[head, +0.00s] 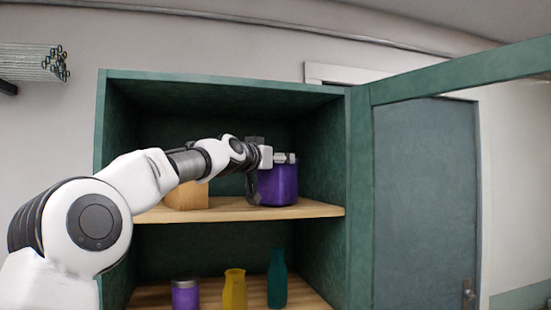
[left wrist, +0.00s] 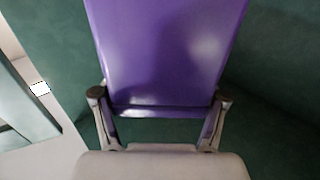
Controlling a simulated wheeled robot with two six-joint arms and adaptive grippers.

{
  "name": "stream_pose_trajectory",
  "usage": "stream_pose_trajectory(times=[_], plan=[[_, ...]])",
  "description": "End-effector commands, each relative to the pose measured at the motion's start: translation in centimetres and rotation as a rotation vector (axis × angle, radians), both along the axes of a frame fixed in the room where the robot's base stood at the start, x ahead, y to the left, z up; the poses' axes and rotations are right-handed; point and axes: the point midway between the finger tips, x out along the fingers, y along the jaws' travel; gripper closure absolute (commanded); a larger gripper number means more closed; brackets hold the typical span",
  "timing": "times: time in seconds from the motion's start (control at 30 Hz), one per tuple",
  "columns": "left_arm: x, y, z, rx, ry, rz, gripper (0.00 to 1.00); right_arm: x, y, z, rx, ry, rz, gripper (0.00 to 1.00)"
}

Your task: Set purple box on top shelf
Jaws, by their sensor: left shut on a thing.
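The purple box (head: 279,184) is at the right part of the upper wooden shelf (head: 240,211) in the green cabinet. In the left wrist view the purple box (left wrist: 168,50) fills the upper middle, between the two fingers. My left gripper (head: 262,172) reaches into the cabinet and is shut on the purple box; its fingers also show in the left wrist view (left wrist: 160,98). The box looks upright, with its base at or just above the shelf; I cannot tell if it touches. My right gripper is not in view.
An orange-brown box (head: 187,196) is on the same shelf, partly behind my arm. Below stand a purple jar (head: 185,295), a yellow vase (head: 234,291) and a teal bottle (head: 277,280). The open cabinet door (head: 462,70) is at the right. Glass rods (head: 30,62) are at upper left.

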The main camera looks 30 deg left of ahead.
Motion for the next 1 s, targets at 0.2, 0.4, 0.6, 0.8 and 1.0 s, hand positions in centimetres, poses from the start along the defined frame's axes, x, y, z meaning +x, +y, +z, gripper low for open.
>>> stream_pose_trajectory(times=[0.2,0.4,0.6,0.8,1.0], plan=[[0.0,0.0,0.0,0.0,-0.002,0.001,0.97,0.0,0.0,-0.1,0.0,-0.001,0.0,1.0],[0.0,0.0,0.0,0.0,0.0,0.0,0.02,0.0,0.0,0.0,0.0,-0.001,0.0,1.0],[0.0,0.0,0.1,0.0,0.0,0.0,0.02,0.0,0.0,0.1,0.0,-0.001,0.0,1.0],[-2.0,-0.1,-0.3,-0.002,-0.001,0.0,0.02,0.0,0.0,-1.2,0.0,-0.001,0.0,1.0],[-6.5,-0.5,-1.3,0.0,-0.004,0.0,0.02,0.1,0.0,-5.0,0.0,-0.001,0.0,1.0]])
